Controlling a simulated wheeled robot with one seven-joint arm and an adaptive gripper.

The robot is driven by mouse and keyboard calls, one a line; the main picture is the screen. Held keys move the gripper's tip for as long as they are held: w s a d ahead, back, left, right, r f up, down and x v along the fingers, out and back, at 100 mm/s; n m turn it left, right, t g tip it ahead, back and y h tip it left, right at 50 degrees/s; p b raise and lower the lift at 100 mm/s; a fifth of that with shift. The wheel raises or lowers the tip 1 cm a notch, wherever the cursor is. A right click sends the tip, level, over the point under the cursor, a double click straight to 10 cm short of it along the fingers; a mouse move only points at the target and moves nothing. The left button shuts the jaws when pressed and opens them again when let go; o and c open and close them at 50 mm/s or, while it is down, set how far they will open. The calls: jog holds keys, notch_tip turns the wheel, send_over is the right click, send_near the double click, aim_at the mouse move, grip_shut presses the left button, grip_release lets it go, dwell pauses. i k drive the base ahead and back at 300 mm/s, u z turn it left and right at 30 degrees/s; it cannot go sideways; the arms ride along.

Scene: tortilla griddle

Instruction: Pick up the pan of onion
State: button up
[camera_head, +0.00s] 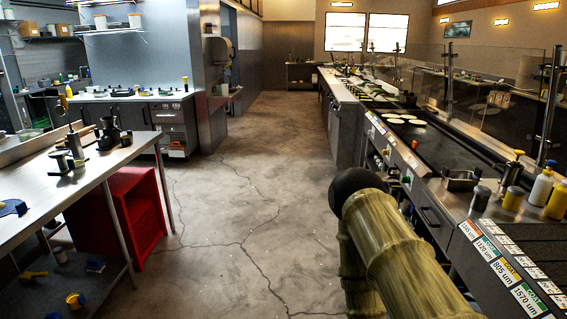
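I cannot pick out a pan of onion with certainty. A small square metal pan (461,180) sits on the right counter beside the griddle, and its contents are too small to tell. My gripper is not in view. Thick, bamboo-textured links of my arm rise from the bottom right and hide part of the floor and the counter front.
The right counter holds a dark griddle (440,147) with pale tortillas (408,117), yellow-capped bottles (541,186) and a glass guard. The concrete aisle (235,210) between is clear.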

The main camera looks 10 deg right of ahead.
aim_at(452, 180)
jog(key=z, duration=0.3)
jog(key=i, duration=1.65)
jog(key=z, duration=0.45)
